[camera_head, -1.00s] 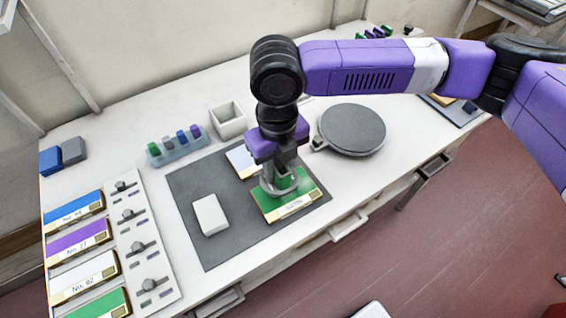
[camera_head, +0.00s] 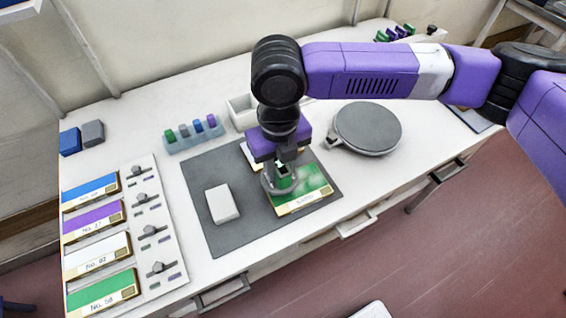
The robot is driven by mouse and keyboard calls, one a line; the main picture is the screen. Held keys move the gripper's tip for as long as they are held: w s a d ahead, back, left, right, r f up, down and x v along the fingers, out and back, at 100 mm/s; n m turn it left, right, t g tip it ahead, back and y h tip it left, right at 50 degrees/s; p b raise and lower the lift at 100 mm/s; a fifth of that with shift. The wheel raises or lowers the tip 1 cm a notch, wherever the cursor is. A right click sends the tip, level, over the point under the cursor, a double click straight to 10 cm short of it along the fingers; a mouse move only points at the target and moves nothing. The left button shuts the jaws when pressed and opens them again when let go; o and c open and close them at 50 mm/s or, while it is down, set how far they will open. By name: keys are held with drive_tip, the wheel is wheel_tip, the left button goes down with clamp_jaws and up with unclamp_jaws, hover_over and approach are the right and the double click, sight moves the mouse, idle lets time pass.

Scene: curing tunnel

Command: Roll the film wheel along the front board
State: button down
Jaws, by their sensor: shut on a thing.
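The front board (camera_head: 316,188) lies on the dark grey mat (camera_head: 215,240). It is green with lighter patches and a pale label strip with a yellow corner along its near edge. My gripper (camera_head: 282,170) points down over the board's left part and is shut on the film wheel (camera_head: 268,184), a grey, rounded piece with green showing by it. The wheel is low at the board; whether it touches the surface cannot be told. A second board (camera_head: 247,152), pale, lies behind and is mostly hidden by my gripper.
A white block (camera_head: 222,204) lies on the mat to the left. A round grey plate (camera_head: 367,127) stands to the right. Behind are a white open box (camera_head: 240,111) and a blue rack (camera_head: 196,140) of small coloured pieces. Coloured boards and a knob panel (camera_head: 158,240) line the left.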

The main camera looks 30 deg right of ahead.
drive_tip(key=shift+a, duration=0.6)
drive_tip(key=shift+r, duration=0.15)
drive_tip(key=shift+r+p, duration=2.9)
drive_tip(key=shift+r, duration=0.45)
drive_tip(key=shift+r, duration=0.1)
